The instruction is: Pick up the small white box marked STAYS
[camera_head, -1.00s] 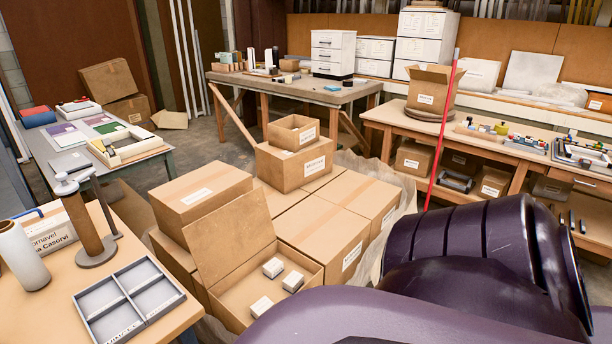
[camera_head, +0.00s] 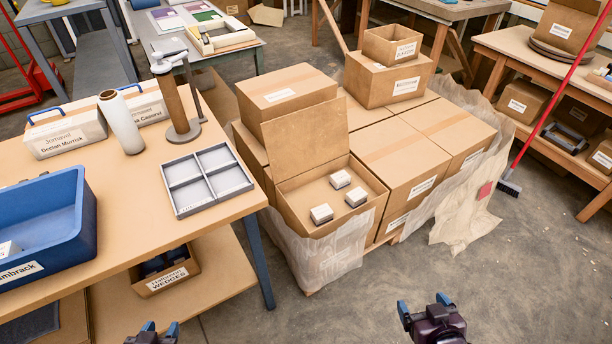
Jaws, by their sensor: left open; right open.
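My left gripper (camera_head: 160,328) is open and empty at the bottom edge, mostly cut off, left of the carton. My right gripper (camera_head: 424,304) is open and empty at the bottom, to the right of and nearer than the carton.
A wooden bench (camera_head: 110,195) at left holds a grey four-compartment tray (camera_head: 205,180), a blue bin (camera_head: 45,225) and a spool stand (camera_head: 180,130). Closed cartons (camera_head: 400,150) stand beside the open one. A red-handled broom (camera_head: 550,105) leans at right. The front floor is clear.

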